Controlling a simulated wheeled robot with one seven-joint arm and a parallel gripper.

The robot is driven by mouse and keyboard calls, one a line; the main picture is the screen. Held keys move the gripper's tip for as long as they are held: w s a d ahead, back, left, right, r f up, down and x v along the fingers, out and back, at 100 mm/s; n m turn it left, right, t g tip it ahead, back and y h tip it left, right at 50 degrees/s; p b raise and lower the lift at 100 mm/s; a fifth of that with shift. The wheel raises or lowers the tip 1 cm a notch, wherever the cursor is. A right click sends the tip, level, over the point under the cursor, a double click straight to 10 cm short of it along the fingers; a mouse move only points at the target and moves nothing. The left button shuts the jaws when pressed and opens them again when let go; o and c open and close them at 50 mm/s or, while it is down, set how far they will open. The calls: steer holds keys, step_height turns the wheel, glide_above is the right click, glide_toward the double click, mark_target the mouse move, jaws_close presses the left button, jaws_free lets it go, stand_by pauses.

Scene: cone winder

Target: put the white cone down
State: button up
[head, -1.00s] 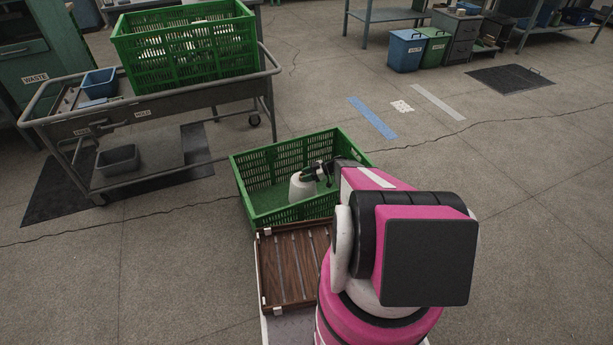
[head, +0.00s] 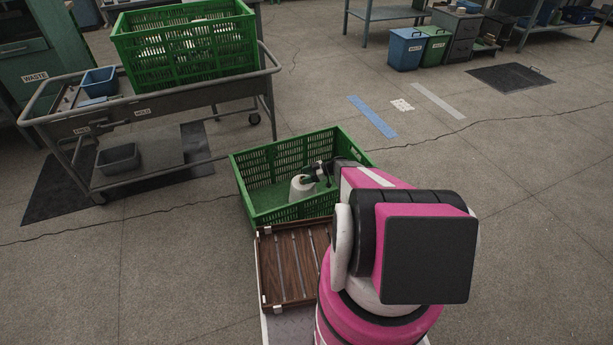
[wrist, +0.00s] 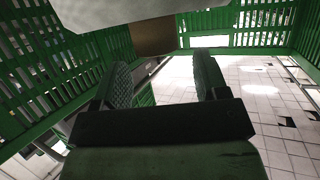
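The white cone (head: 301,188) is inside the green crate (head: 262,212) in front of me, near the crate's middle. My gripper (head: 312,174) is inside the crate too, close to the cone's upper part. In the wrist view my gripper's two dark fingers (wrist: 162,75) stand apart, with nothing seen clasped between them. A pale, blurred shape (wrist: 110,15), probably the cone, crosses the top of the wrist view. My arm hides part of the crate's right side. I cannot tell whether the cone's base touches the crate floor.
A wooden slatted tray (head: 287,268) lies against the crate's near side. A grey cart (head: 165,103) at the left carries another green crate (head: 187,45) and a small blue bin (head: 99,81). The floor right of the crate is clear.

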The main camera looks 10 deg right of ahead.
steer(key=shift+r, duration=0.55)
steer(key=v, duration=1.2)
steer(key=s+a+r+m+h, duration=0.4)
steer(key=s+r+m, duration=0.1)
steer(key=s+r, duration=0.2)
steer(key=s+a+r+m+g+h, duration=0.1)
steer(key=s+a+r+m+h, duration=0.3)
steer(key=s+r, duration=0.4)
steer(key=s+a+r+m+g+h, duration=0.1)
steer(key=s+a+r+m+h, duration=0.3)
steer(key=s+r+m, duration=0.3)
step_height(320, 180, up, 4)
steer(key=shift+s+a+h, duration=0.3)
steer(key=shift+s+h, duration=0.35)
steer(key=shift+h, duration=0.05)
steer(key=shift+c, duration=0.4)
